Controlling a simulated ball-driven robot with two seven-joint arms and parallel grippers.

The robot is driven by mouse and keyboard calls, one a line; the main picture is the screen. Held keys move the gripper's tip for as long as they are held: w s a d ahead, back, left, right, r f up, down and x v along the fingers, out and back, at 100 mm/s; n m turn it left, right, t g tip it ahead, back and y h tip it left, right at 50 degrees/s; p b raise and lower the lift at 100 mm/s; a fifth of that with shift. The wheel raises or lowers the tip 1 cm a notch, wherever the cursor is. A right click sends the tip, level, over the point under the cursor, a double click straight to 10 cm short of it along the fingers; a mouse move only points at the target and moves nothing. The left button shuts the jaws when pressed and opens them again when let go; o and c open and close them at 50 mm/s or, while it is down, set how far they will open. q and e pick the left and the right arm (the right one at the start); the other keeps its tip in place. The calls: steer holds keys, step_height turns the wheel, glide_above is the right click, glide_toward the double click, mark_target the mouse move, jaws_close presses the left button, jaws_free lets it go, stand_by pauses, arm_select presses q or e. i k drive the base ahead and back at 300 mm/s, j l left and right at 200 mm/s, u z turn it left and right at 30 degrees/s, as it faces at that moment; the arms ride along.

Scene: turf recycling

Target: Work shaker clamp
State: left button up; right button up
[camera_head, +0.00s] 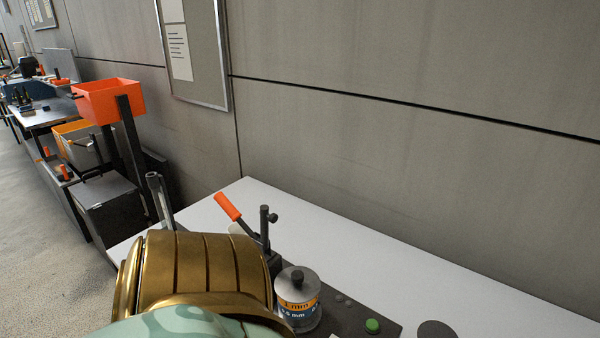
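The shaker clamp shows as a lever with an orange handle (228,206), tilted up to the left, beside a dark upright post (265,229) with a small side knob. To its right stands a round metal sieve stack (298,294) with a black top knob and orange and blue bands marked in mm. A green button (372,326) sits on the dark base plate (350,312). Neither gripper shows.
The white bench (420,270) is mostly clear on the right, with a dark disc (437,329) at its front. A grey wall (400,60) runs behind it. An orange bin (108,98) on a dark stand and a dark box (106,207) stand to the left.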

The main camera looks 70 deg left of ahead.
mark_target(228, 208)
steer(key=k+u, duration=0.3)
steer(key=k+j+u, duration=0.15)
steer(key=k+u, duration=0.15)
steer(key=l+u, duration=0.15)
steer(key=u, duration=0.35)
steer(key=i+l+u, duration=0.1)
steer(key=u, duration=0.35)
steer(key=l+u, duration=0.3)
steer(key=u, duration=0.2)
steer(key=l+u, duration=0.15)
steer(key=u, duration=0.35)
steer(key=k+j, duration=0.05)
